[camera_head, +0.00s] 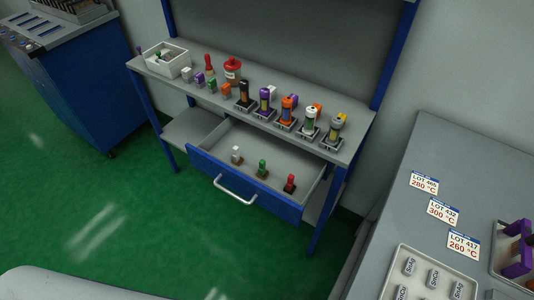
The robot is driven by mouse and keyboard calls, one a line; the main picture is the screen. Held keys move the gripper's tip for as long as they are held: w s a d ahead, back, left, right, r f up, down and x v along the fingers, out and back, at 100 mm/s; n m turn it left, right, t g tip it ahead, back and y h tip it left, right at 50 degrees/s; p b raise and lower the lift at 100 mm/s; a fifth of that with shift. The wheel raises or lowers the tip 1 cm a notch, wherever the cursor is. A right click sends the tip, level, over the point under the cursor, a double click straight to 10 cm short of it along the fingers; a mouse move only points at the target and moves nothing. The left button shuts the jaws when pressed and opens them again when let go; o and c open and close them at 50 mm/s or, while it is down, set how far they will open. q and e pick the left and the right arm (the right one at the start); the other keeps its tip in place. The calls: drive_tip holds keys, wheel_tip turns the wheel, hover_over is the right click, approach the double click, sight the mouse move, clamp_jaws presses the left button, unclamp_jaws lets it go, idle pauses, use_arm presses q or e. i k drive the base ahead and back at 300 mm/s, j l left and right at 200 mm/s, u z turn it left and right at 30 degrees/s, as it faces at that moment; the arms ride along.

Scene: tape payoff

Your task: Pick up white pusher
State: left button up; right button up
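A small white-topped piece (237,153), which looks like the white pusher, stands upright on a brown base in the open drawer (292,206) of the bench. It is the leftmost of three similar pieces there. A green one (262,168) stands in the middle and a red one (290,184) at the right, apart from each other. Neither of my grippers is in view, and nothing is seen touching the pieces.
The bench top (350,145) carries a white bin (167,60), a red jar (233,71) and several coloured tools in stands. The drawer handle (235,190) juts forward over open green floor (130,220). A grey table (420,160) with trays and lot labels stands at the right.

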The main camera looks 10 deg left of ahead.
sight(237, 160)
drive_tip(key=i+j+z, duration=0.15)
drive_tip(key=j+z, duration=0.35)
drive_tip(key=i+j+z, duration=0.1)
drive_tip(key=j+z, duration=0.35)
